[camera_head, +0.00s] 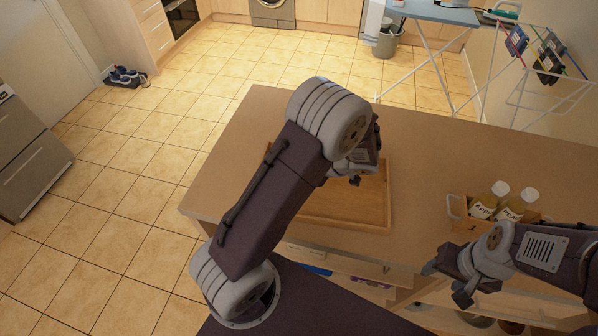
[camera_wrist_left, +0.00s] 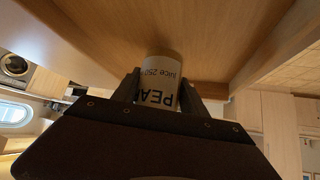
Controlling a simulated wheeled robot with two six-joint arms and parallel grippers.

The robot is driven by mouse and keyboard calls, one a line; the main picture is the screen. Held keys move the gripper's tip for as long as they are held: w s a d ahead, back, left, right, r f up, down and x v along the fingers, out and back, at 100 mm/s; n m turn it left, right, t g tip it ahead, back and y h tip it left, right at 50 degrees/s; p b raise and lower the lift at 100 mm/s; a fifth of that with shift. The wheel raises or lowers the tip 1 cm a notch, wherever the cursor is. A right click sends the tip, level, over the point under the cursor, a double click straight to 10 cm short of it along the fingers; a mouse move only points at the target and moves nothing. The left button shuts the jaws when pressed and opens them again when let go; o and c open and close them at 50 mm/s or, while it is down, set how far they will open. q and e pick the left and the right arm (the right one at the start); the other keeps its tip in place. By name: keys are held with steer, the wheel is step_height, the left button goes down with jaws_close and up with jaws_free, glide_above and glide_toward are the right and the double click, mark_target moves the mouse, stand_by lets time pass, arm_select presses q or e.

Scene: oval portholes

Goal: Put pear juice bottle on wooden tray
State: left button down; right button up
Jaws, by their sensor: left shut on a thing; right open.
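The wooden tray (camera_head: 378,214) lies on the table under my left arm, which hides much of it. My left gripper (camera_head: 356,177) is over the tray, partly hidden behind its own wrist. In the left wrist view my left gripper (camera_wrist_left: 160,88) is shut on a pale bottle (camera_wrist_left: 161,72) whose label shows "PEA" and "juice 250". The bottle's far end is close to a wooden surface; I cannot tell whether it touches. In the head view this bottle is hidden. My right gripper (camera_head: 447,283) is open and empty in front of the wooden caddy (camera_head: 456,211).
The caddy at the right holds an apple-labelled bottle (camera_head: 487,202) and another bottle that seems pear-labelled (camera_head: 516,206). The tabletop (camera_head: 430,150) behind the tray and between tray and caddy is clear. Shelves lie below the table's front edge.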

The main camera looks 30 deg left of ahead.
arm_select(q)
steer(key=shift+w+f, duration=0.15)
steer(key=shift+f, duration=0.6)
steer(key=shift+r, duration=0.1)
steer(key=shift+f+b, duration=0.2)
steer(key=shift+b, duration=0.1)
steer(key=c, duration=0.6)
jaws_free()
